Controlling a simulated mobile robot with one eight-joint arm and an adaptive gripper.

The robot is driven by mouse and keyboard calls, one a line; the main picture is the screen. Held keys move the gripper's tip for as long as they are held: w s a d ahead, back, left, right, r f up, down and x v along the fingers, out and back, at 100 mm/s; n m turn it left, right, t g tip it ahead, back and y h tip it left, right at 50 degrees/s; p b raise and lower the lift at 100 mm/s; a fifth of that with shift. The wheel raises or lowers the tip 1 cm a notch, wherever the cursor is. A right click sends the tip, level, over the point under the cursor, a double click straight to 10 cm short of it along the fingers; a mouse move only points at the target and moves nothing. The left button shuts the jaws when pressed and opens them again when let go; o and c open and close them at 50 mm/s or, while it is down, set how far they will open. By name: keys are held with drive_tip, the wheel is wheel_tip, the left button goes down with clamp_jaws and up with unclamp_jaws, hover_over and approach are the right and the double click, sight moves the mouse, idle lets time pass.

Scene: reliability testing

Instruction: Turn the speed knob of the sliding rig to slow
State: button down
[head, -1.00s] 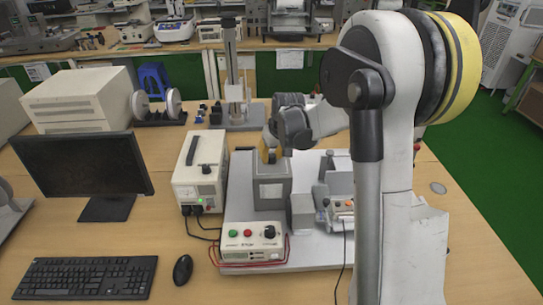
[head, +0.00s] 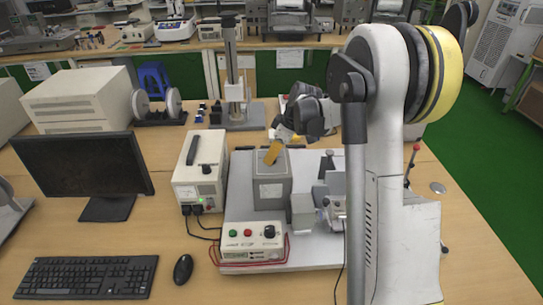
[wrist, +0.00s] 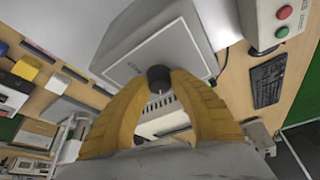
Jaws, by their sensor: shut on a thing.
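My gripper (head: 270,157) has yellow fingers and points down at the top of a grey box (head: 271,192) on the rig's plate. In the wrist view my gripper (wrist: 159,80) is shut on a dark round part (wrist: 159,75), in front of the grey box (wrist: 160,42). I cannot tell how that part is attached. A white control box (head: 254,242) has a green button, a red button and a black knob (head: 269,231), apart from my gripper. I cannot read its markings. The control box also shows in the wrist view (wrist: 267,22), with its knob out of sight.
A white power supply (head: 199,177) stands left of the grey box, with cables toward the control box. A monitor (head: 84,170), a keyboard (head: 88,277) and a mouse (head: 183,269) are on the left. My arm hides the right part of the rig.

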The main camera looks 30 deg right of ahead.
drive_tip(key=shift+n, duration=0.3)
drive_tip(key=c, duration=1.1)
unclamp_jaws()
drive_tip(key=shift+f, duration=0.1)
drive_tip(key=v, duration=1.2)
drive_tip(key=shift+w, duration=0.1)
drive_tip(key=shift+a, duration=0.1)
